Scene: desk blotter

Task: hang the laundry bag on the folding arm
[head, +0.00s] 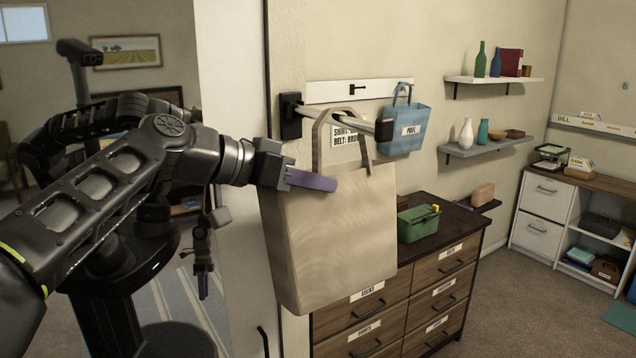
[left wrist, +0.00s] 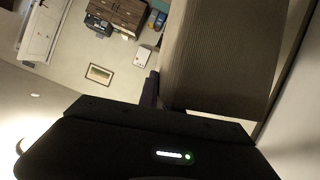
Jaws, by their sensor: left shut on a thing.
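The beige laundry bag (head: 335,235) hangs upright with its handle loop up, in the middle of the head view. My left gripper (head: 312,180) has purple fingers and is shut on the bag near its top left, by the foot of the handle. The folding arm (head: 356,121) sticks out from a black wall bracket (head: 290,115). The handle loop overlaps the arm in the picture; I cannot tell whether the arm passes through it. In the left wrist view the bag (left wrist: 225,55) fills the upper right, beside a dark finger.
A blue bag (head: 407,118) with a name label hangs by the folding arm's outer end. A drawer chest (head: 440,285) stands below, with a green box (head: 417,223) on top. Wall shelves (head: 487,146) are further right.

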